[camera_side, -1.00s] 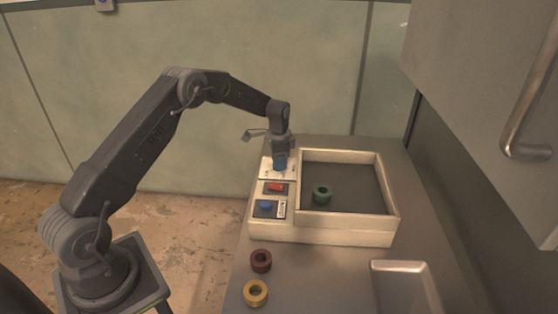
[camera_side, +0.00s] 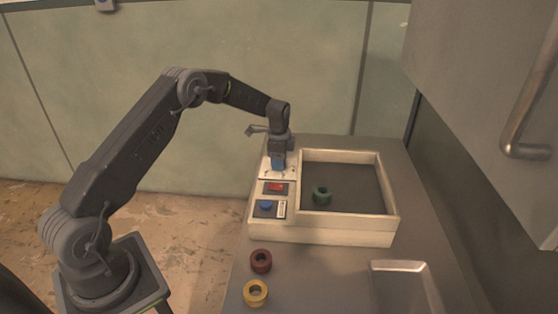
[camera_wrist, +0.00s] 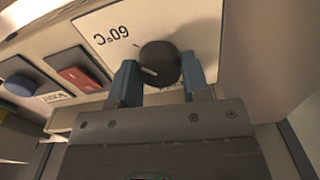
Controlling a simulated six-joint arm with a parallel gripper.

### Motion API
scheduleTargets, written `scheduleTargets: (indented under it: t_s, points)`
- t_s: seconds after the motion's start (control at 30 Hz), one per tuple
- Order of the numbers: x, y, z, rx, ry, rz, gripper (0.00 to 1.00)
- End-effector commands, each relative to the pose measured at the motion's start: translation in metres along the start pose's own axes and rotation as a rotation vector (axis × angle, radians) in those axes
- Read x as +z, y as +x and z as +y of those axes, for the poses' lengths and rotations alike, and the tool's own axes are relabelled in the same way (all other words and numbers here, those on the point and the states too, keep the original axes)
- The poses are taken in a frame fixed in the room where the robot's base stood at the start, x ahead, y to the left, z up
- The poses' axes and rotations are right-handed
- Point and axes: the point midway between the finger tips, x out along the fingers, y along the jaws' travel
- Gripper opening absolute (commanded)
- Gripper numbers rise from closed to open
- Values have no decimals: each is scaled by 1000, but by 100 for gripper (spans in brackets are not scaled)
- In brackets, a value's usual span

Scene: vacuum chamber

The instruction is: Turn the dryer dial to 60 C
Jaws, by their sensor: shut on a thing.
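The dryer (camera_side: 345,232) is a cream box on the grey bench. Its black dial (camera_wrist: 160,60) sits on a white plate (camera_wrist: 95,22) marked "60°C", which appears upside down in the wrist view. In the side view my gripper (camera_side: 278,164) points down at the dryer's back left corner and hides the dial.
A red switch (camera_side: 276,188) and a blue button (camera_side: 265,205) are on the same panel. A green ring (camera_side: 322,194) lies in the dryer's open bay. A red ring (camera_side: 261,261), a yellow ring (camera_side: 256,293) and a metal tray (camera_side: 404,266) are in front. A cabinet hangs at right.

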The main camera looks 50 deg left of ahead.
Motion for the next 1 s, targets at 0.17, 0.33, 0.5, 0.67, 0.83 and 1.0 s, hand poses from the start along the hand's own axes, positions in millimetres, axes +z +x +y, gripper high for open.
scheduleTargets:
  t_s: [0.17, 0.33, 0.5, 0.67, 0.83, 1.0]
  points:
    - [0, -1, 0, -2, 2, 0, 46]
    - [0, -1, 0, -1, 1, 0, 63]
    - [0, 0, 0, -1, 1, 0, 68]
    - [0, -2, 0, -1, 0, 0, 68]
    - [0, -20, -1, -4, 0, 1, 68]
    - [0, -57, -1, -6, 0, 2, 68]
